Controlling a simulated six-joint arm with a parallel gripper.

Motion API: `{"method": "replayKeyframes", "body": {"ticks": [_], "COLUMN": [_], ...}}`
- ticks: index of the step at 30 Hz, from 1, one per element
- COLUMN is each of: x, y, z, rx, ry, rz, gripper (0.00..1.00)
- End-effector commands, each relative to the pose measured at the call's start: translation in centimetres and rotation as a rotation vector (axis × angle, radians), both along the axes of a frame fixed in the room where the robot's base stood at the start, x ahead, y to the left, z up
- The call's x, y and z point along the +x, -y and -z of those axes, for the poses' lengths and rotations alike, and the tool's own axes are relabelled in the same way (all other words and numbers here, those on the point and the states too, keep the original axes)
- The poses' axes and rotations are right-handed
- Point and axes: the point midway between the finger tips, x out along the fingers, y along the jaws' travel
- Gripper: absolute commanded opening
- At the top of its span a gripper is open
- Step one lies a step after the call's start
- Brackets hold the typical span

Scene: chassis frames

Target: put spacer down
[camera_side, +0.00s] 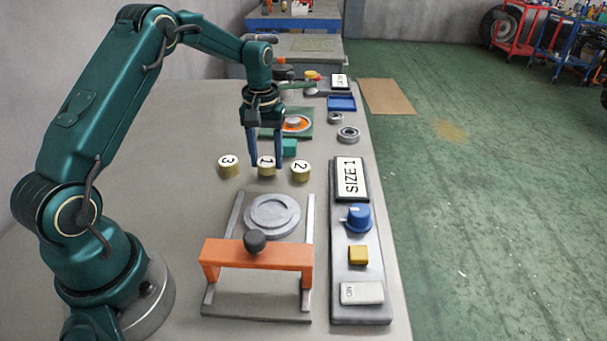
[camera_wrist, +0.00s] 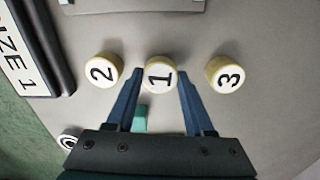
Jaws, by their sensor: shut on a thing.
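Three round brass spacers with white numbered tops stand in a row. Spacer 1 (camera_side: 266,170) is in the middle, and it also shows in the wrist view (camera_wrist: 160,77). Spacer 2 (camera_side: 300,172) is on its right and spacer 3 (camera_side: 228,167) on its left in the side view. My gripper (camera_side: 266,161) points down with its blue fingers on both sides of spacer 1, shut on it. Spacer 1 looks upright and near table height; I cannot tell if it touches the table.
A fixture with a round plate (camera_side: 272,214) and orange bridge (camera_side: 257,255) stands in front. A SIZE 1 panel (camera_side: 351,179) with a blue knob (camera_side: 358,217) is at the right. A teal block (camera_side: 289,147) lies behind the spacers. The table at the left is clear.

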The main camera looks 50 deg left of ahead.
Motion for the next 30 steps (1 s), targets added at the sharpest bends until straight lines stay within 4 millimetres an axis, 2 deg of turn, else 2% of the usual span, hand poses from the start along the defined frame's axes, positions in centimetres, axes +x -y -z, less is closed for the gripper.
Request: {"method": "replayKeyframes", "body": {"ticks": [6, 18, 25, 30], "x": [0.1, -6.3, -8.2, -9.2], "y": [-0.1, -5.8, -7.5, -7.2], "z": [-3.5, -8.1, -9.7, -9.6], "rx": [0.004, 0.003, 0.001, 0.0], "ry": [0.007, 0.004, 0.002, 0.0], "rz": [0.0, -0.007, 0.003, 0.106], "gripper": [0.0, 0.0, 0.0, 0.0]}}
